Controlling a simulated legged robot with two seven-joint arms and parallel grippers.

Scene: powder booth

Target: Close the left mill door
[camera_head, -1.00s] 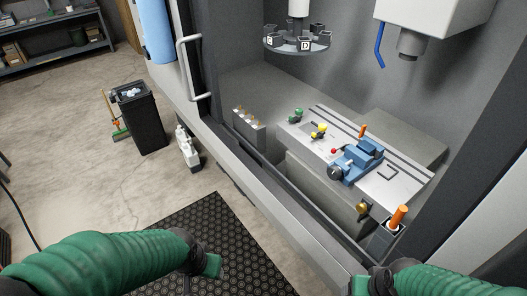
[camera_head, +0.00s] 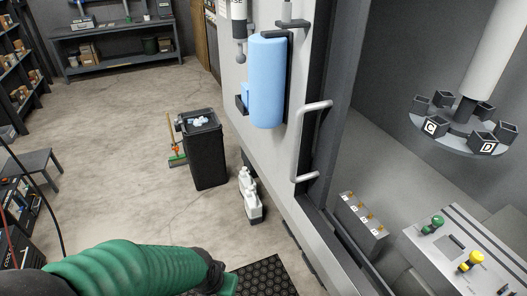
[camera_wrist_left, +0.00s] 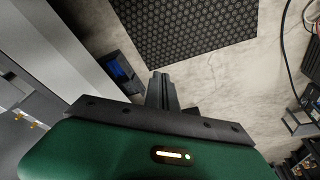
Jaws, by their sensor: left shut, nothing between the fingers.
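The left mill door stands open, with its light grey bar handle (camera_head: 311,142) upright beside the dark edge of the opening. The mill interior shows wide open to the right of it. My left gripper (camera_head: 229,284) is at the bottom of the head view, below and left of the handle and well apart from it. In the left wrist view its fingers (camera_wrist_left: 162,90) are shut and empty, over the floor. The handle does not show clearly in the wrist view. My right gripper is out of view.
A blue cylinder (camera_head: 268,82) hangs on the machine front left of the handle. A black bin (camera_head: 205,155) and white jugs (camera_head: 250,196) stand on the floor beside the machine. A black mat (camera_head: 265,279) lies below. Inside the mill is a tool carousel (camera_head: 460,132).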

